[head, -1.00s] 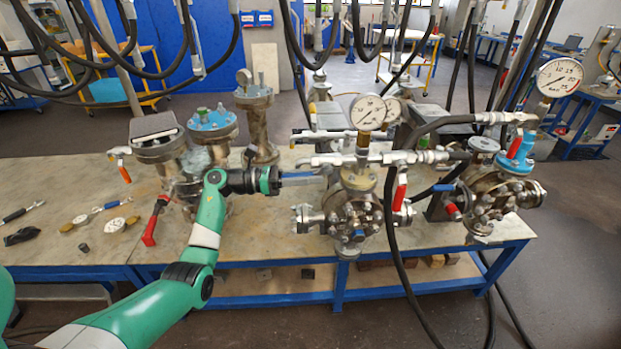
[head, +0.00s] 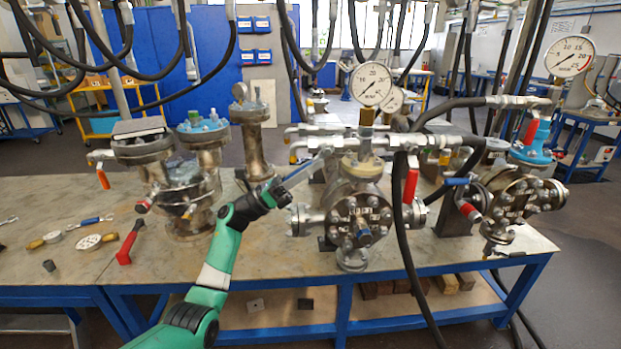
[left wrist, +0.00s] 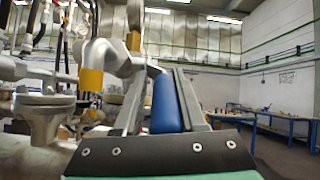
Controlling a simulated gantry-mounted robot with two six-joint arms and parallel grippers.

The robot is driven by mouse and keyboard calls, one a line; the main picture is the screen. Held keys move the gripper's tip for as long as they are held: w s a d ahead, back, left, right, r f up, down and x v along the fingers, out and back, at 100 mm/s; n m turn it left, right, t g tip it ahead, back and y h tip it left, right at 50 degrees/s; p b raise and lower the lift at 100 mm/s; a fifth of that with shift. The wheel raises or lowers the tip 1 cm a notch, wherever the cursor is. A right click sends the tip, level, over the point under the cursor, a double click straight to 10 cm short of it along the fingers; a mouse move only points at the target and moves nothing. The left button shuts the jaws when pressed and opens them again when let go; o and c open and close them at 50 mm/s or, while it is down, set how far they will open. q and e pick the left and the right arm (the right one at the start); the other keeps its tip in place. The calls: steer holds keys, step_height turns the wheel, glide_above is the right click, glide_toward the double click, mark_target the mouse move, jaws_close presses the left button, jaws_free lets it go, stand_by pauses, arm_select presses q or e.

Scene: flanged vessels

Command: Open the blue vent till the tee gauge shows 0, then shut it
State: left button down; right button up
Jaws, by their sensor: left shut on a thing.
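My left gripper (head: 304,173) reaches in at the left side of the middle flanged vessel (head: 358,208). In the left wrist view its fingers (left wrist: 160,82) are closed around a blue handle (left wrist: 166,104), apparently the blue vent's lever, beside a metal fitting with a yellow band (left wrist: 91,80). In the head view the handle is mostly hidden by the fingers. A white dial gauge (head: 371,84) stands on the pipework above the middle vessel, with a second dial (head: 393,99) partly behind it. Their needles are too small to read surely. My right gripper is not in view.
A right-hand vessel (head: 515,195) carries a large gauge (head: 569,57) and red and blue handles. A red lever (head: 411,179) and black hoses hang close right of the middle vessel. Left vessels (head: 185,205) flank my arm. A loose red-handled tool (head: 130,241) lies on the bench.

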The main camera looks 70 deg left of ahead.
arm_select(q)
steer(key=shift+s+d+r, duration=0.1)
steer(key=shift+d+r, duration=0.2)
steer(key=c, duration=0.7)
jaws_free()
steer(key=shift+o, duration=0.2)
steer(key=shift+d+f, duration=0.1)
steer(key=shift+f, duration=0.1)
steer(key=shift+f, duration=0.1)
steer(key=shift+s+a+f, duration=0.1)
steer(key=shift+s+a, duration=0.05)
steer(key=shift+a, duration=0.05)
steer(key=p+v, duration=0.1)
steer(key=v, duration=1)
